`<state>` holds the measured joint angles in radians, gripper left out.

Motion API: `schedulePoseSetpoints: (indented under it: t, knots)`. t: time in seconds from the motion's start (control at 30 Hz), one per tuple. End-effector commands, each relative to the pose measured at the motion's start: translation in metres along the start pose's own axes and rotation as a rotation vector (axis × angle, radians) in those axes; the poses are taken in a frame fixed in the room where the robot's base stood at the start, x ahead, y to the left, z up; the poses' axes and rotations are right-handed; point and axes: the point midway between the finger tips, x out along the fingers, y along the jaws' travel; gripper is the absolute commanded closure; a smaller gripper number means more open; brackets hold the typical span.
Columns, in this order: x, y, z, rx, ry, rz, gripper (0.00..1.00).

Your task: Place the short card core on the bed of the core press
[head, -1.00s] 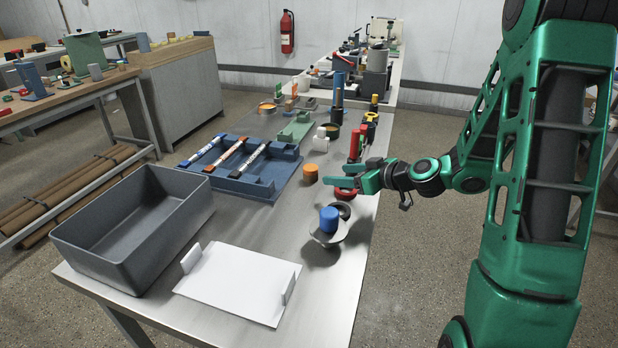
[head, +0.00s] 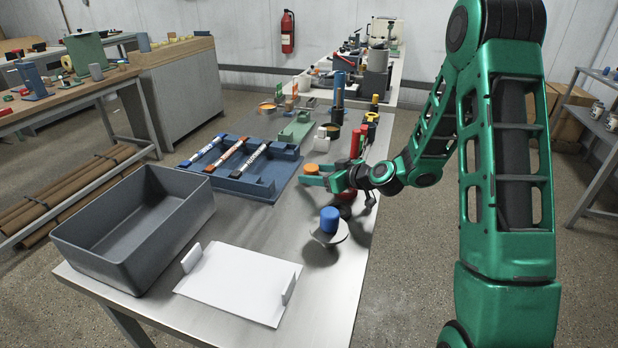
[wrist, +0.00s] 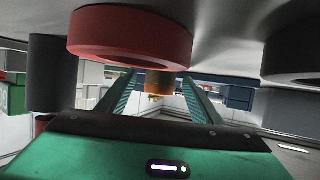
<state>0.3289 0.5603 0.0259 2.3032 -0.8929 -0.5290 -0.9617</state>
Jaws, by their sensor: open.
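A short orange-brown cylinder (head: 310,168), which looks like the short card core, stands on the steel table. In the wrist view the cylinder (wrist: 158,83) shows between the finger lines, ahead of the palm. My gripper (head: 314,180) is open and low over the table, right beside the cylinder. Its fingers (wrist: 160,92) reach towards the cylinder from either side; I cannot tell whether they touch it. One finger hides part of the cylinder's lower side in the head view. I cannot tell for certain which machine is the core press.
A blue cylinder on a round plate (head: 329,235) stands close in front of my gripper. A red ring (wrist: 130,35) lies close beside the fingers. A blue rack with pens (head: 240,168) is to the left, with a grey bin (head: 135,225) nearer. Machines (head: 375,80) crowd the far end.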

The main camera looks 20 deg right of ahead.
Motion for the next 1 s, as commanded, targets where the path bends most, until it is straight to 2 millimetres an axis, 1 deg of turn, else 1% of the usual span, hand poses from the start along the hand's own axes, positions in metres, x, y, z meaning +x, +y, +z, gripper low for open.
schedulePoseSetpoints:
  t: [0.03, 0.1, 0.27, 0.3, 0.47, 0.53, 0.57, 0.83, 1.0]
  knots:
    - [0.0051, -0.0002, 0.0000, -0.001, 0.001, -0.001, 0.41]
    - [0.0074, 0.0002, -0.0002, 0.000, 0.001, 0.001, 0.41]
    - [0.0072, 0.0005, -0.0002, 0.001, 0.001, 0.001, 0.41]
    - [0.0071, 0.0005, -0.0001, 0.000, 0.001, 0.001, 0.46]
    - [0.0069, 0.0006, -0.0001, 0.000, 0.000, 0.001, 0.84]
    - [0.0069, 0.0007, -0.0001, 0.000, 0.000, 0.001, 0.84]
    - [0.0069, 0.0006, -0.0001, 0.000, 0.000, 0.001, 0.88]
    - [0.0063, 0.0007, -0.0015, 0.000, 0.001, 0.001, 0.88]
    - [0.0030, 0.0007, -0.0096, -0.002, 0.002, 0.001, 0.88]
